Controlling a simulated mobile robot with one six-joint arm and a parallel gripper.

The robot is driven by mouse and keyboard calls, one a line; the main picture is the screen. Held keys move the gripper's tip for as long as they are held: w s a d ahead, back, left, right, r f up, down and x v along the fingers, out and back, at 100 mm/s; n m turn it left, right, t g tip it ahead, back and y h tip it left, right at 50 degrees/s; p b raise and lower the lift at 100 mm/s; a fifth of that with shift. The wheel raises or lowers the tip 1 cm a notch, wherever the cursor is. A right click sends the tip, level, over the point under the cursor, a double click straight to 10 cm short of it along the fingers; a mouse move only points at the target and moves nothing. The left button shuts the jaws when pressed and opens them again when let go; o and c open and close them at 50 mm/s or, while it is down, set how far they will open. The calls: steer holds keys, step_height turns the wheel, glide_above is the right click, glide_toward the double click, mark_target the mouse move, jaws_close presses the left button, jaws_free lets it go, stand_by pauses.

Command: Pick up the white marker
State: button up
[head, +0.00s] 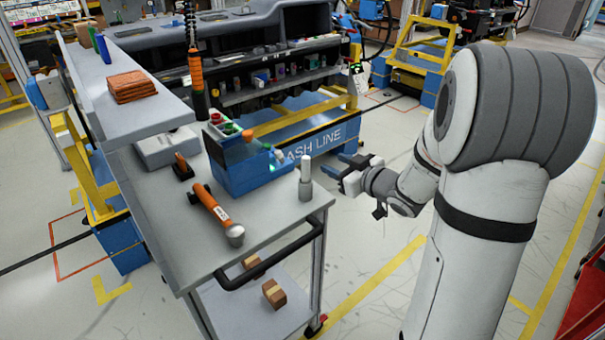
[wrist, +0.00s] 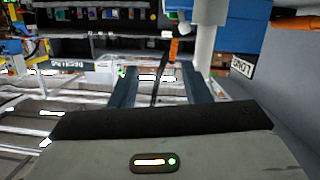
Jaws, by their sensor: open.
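The white marker (head: 306,169) stands upright near the front right corner of the grey cart top (head: 265,205), with a wider, greyer lower part. My gripper (head: 339,166) is just right of it, beyond the cart's edge, with its fingers pointing left toward the marker. The jaws are open, and a gap shows between them. In the wrist view the two dark blue fingers (wrist: 162,88) are apart with no object held between them. A pale upright cylinder (wrist: 204,48), which looks like the marker, is beyond the right finger.
An orange-handled hammer (head: 214,209) lies on the cart top. A black handle (head: 270,262) runs along the cart's front edge. Orange-brown blocks (head: 130,87) lie on the upper shelf. The floor right of the cart is open.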

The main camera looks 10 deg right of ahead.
mark_target(309, 169)
steer(key=a+y, duration=0.1)
steer(key=a, duration=0.1)
steer(key=w+a+f+n+y, duration=0.1)
steer(key=a+y, duration=0.1)
steer(key=a, duration=0.1)
steer(key=w+a+g+y, duration=0.1)
steer(key=a+y, duration=0.1)
steer(key=shift+w+a+f+n, duration=0.25)
steer(key=shift+a+f+n, duration=0.05)
steer(key=shift+a+n, duration=0.1)
jaws_close()
stand_by(0.4)
